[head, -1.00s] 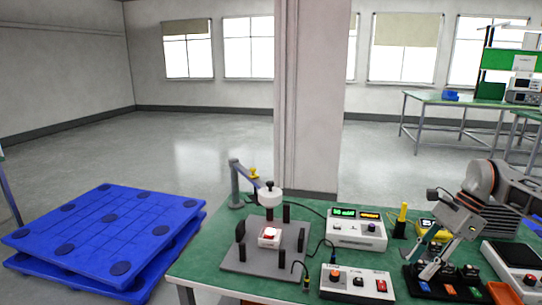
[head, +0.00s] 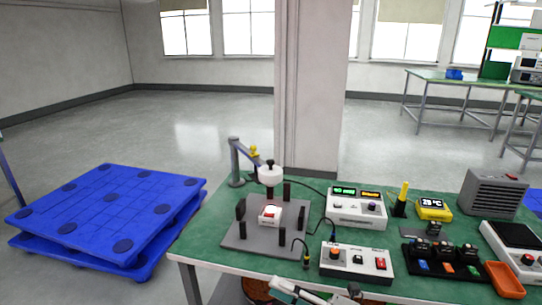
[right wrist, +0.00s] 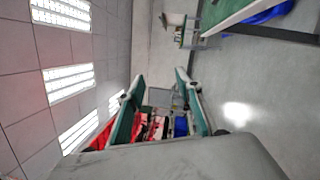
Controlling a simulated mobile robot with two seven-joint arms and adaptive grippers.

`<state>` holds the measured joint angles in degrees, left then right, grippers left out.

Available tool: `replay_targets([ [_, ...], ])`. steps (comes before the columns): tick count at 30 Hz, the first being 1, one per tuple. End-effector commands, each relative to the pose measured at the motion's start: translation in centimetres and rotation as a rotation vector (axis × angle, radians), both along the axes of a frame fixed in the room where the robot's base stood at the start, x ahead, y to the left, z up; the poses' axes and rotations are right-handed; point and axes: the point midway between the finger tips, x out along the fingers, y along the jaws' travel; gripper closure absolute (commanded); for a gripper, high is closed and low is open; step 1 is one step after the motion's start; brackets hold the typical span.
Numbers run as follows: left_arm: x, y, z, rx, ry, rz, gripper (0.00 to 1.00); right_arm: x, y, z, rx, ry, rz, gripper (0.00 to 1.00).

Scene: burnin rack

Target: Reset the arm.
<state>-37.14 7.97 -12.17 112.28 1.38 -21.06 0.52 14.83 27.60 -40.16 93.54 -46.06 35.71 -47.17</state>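My right gripper (head: 290,291) shows only in part at the bottom edge of the head view, at the near edge of the green table (head: 215,225). In the right wrist view its two teal fingers (right wrist: 160,82) stand apart with nothing held between them. My left gripper is not in view. On the table, a grey fixture plate (head: 262,240) carries a white block with a red part (head: 269,215) under a clamp arm (head: 252,158) with a white round head.
A white meter box (head: 357,209), a button box (head: 356,262), a black rack (head: 440,262) with small modules, an orange tray (head: 505,279), a yellow meter (head: 433,209) and a grey heater-like box (head: 494,193) stand on the table. Blue pallets (head: 105,215) lie on the floor at left.

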Motion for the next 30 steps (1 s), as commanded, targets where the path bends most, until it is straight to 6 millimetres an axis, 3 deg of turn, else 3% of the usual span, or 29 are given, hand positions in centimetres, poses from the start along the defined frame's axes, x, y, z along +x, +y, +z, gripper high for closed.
replay_targets([
  [5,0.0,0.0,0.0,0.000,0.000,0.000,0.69,-0.6,-2.6,-3.5,0.267,0.411,-0.232,0.65],
  [10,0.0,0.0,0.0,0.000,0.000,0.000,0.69,-2.6,-7.2,-9.3,0.513,0.811,-0.463,0.65],
  [14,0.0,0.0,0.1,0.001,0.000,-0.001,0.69,-6.3,-11.1,-14.9,0.695,1.110,-0.650,0.65],
  [19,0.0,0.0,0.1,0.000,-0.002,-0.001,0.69,-12.7,-15.3,-21.1,0.890,1.422,-0.869,0.65],
  [24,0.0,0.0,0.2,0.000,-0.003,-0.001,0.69,-16.9,-17.2,-24.1,0.994,1.574,-0.990,0.65],
  [30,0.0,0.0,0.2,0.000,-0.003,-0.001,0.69,-18.0,-17.6,-24.7,1.019,1.612,-1.019,0.65],
])
